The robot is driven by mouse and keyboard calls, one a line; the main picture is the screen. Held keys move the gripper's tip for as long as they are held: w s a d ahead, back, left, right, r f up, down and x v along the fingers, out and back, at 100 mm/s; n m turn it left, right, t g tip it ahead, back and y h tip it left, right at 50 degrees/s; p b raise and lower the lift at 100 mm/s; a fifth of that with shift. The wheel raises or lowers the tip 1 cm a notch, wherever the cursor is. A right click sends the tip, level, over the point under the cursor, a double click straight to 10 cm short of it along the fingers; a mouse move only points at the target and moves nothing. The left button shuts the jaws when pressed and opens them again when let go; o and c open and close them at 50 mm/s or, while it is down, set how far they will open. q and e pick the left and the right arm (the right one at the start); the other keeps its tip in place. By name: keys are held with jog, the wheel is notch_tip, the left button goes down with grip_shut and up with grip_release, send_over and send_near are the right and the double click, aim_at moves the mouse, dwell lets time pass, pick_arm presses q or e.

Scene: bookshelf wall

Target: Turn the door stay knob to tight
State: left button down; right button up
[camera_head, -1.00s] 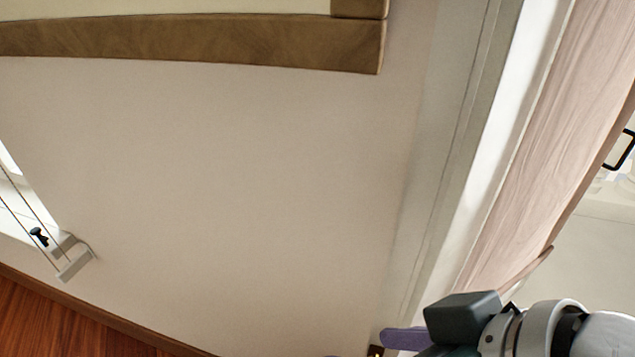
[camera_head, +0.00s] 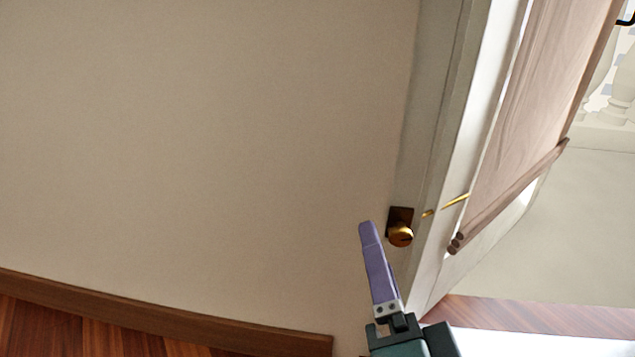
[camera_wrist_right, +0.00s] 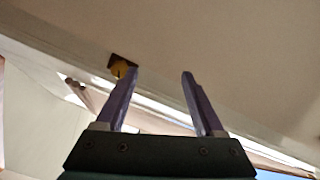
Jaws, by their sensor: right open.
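The door stay knob (camera_head: 400,236) is a round brass knob on a dark square plate, fixed low on the wall beside the white door frame. It also shows in the right wrist view (camera_wrist_right: 120,69), close to the left finger's tip and partly covered by it. My right gripper (camera_head: 368,232) has purple fingers, which overlap into one in the head view, pointing up just left of the knob. In the right wrist view the gripper (camera_wrist_right: 160,74) is open, with nothing between its fingers. The knob lies outside the gap. Whether a finger touches it cannot be told. My left gripper is out of view.
A thin brass rod (camera_head: 456,201) runs from near the knob towards the pale wooden door (camera_head: 540,100), which stands at the right. A brown baseboard (camera_head: 160,312) edges the wood floor. The wall (camera_head: 200,150) left of the knob is bare.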

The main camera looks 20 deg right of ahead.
aim_at(400, 240)
notch_tip(400, 240, down, 6)
jog(key=s+d+m+g+h+b, duration=0.1)
jog(key=s+d+m+h+b, duration=0.1)
jog(key=d+m+h+b, duration=0.1)
jog(key=b+x, duration=0.2)
jog(key=x, duration=0.7)
jog(key=shift+w+d+b, duration=0.15)
jog(key=shift+b, duration=0.2)
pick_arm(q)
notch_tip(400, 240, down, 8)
pick_arm(e)
jog(key=shift+h, duration=0.3)
jog(key=c, duration=0.7)
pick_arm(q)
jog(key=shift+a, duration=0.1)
pick_arm(e)
grip_shut()
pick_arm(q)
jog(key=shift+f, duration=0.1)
